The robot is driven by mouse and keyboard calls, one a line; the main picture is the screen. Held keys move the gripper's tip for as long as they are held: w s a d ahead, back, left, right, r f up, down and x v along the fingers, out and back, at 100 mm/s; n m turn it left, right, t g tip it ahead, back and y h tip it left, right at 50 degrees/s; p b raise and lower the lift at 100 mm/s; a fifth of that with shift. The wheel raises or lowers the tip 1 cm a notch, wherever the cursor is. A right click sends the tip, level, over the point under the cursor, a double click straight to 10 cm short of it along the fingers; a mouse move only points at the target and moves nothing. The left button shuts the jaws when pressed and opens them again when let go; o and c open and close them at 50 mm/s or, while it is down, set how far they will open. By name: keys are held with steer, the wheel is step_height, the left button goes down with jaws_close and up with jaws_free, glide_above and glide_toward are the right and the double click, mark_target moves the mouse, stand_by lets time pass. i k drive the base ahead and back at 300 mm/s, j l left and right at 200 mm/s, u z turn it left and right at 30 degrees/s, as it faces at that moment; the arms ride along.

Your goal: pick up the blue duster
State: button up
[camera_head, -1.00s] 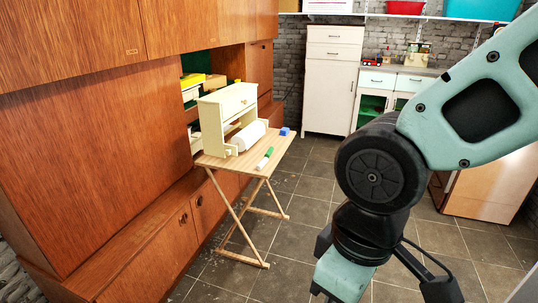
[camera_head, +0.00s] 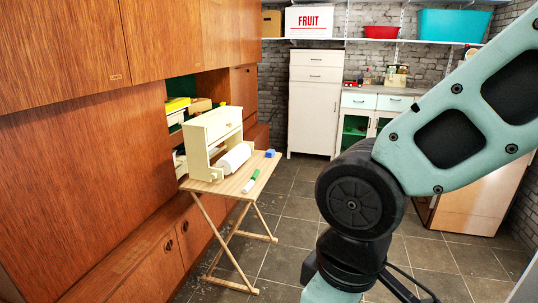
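A small blue block (camera_head: 270,153), which looks like the blue duster, lies at the far right corner of the folding wooden table (camera_head: 232,190). A green and white marker-like stick (camera_head: 250,181) lies nearer on the same table. A cream cabinet with a drawer and a white paper roll (camera_head: 213,140) stands on the table's left part, beside the duster and apart from it. My arm fills the right of the view, well to the right of the table. My gripper's fingers are out of frame below.
A large teak wall unit (camera_head: 75,170) stands close along the table's left side. A white cupboard (camera_head: 316,105) stands at the back, with a FRUIT box (camera_head: 316,20) on the shelf above. Tiled floor (camera_head: 290,235) is clear to the table's right.

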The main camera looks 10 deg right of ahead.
mark_target(270, 154)
steer(key=u, duration=0.55)
steer(key=i+l+u, duration=0.25)
steer(key=l+u, duration=0.25)
steer(key=i+l+u, duration=0.1)
steer(key=l+u, duration=0.2)
steer(key=i+l+u, duration=0.15)
steer(key=l+u, duration=0.15)
steer(key=l, duration=1.05)
steer(key=l+u, duration=0.25)
steer(key=l, duration=3.6)
